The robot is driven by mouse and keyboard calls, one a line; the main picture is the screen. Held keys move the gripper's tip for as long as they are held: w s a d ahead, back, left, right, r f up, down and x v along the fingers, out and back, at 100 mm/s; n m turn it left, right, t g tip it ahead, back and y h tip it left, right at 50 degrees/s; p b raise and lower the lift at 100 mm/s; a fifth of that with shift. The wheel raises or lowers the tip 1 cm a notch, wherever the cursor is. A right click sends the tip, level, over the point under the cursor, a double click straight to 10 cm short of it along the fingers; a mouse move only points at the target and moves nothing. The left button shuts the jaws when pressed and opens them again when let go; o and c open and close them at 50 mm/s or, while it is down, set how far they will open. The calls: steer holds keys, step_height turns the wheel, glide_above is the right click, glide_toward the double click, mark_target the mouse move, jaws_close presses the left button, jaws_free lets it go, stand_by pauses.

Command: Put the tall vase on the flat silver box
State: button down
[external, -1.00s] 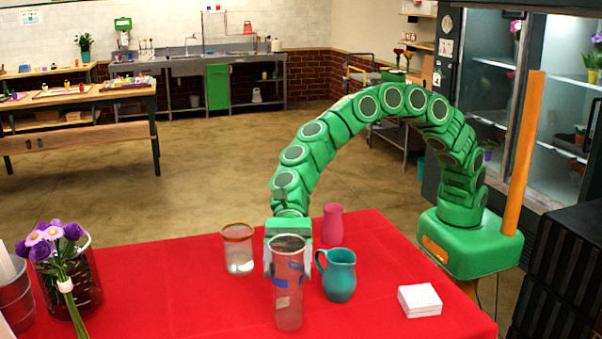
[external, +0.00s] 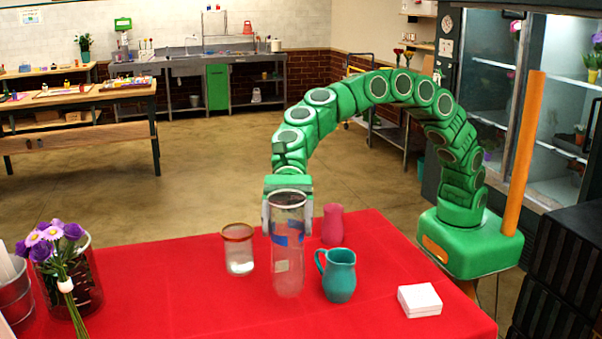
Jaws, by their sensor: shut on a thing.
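The tall vase (external: 288,262) is a clear, upright glass cylinder with blue patches showing on it. My gripper (external: 288,212) is behind its upper part, with a finger on each side, shut on the vase. The vase hides part of the gripper. Its base appears raised above the red table, though the gap is hard to judge. The flat silver box (external: 419,300) is a low, pale, square box near the table's right front edge. Its top is bare. It is to the right of the vase, beyond the teal pitcher.
A teal pitcher (external: 339,276) stands just right of the vase, between it and the box. A pink vase (external: 332,224) is behind. A gold-rimmed glass jar (external: 239,250) is to the left. Purple flowers (external: 55,243) are at far left. The red table (external: 170,290) is clear at left centre.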

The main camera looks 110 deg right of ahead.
steer(key=shift+s+d+r, duration=0.1)
steer(key=shift+s+r, duration=0.15)
steer(key=shift+r, duration=0.1)
steer(key=s+d+r+n+g, duration=0.1)
steer(key=s+d+r, duration=0.1)
steer(key=s, duration=1.1)
steer(key=s+d+r+n+g, duration=0.1)
steer(key=s+r+g, duration=0.1)
steer(key=s, duration=1.2)
steer(key=s+d+r+n+g, duration=0.1)
steer(key=s+d+r+n, duration=0.1)
steer(key=s, duration=1.1)
steer(key=w+a+f, duration=0.9)
steer(key=w+f, duration=0.1)
steer(key=f, duration=0.3)
steer(key=shift+w+a+y, duration=0.15)
steer(key=shift+w+y, duration=0.15)
steer(key=shift+y, duration=0.1)
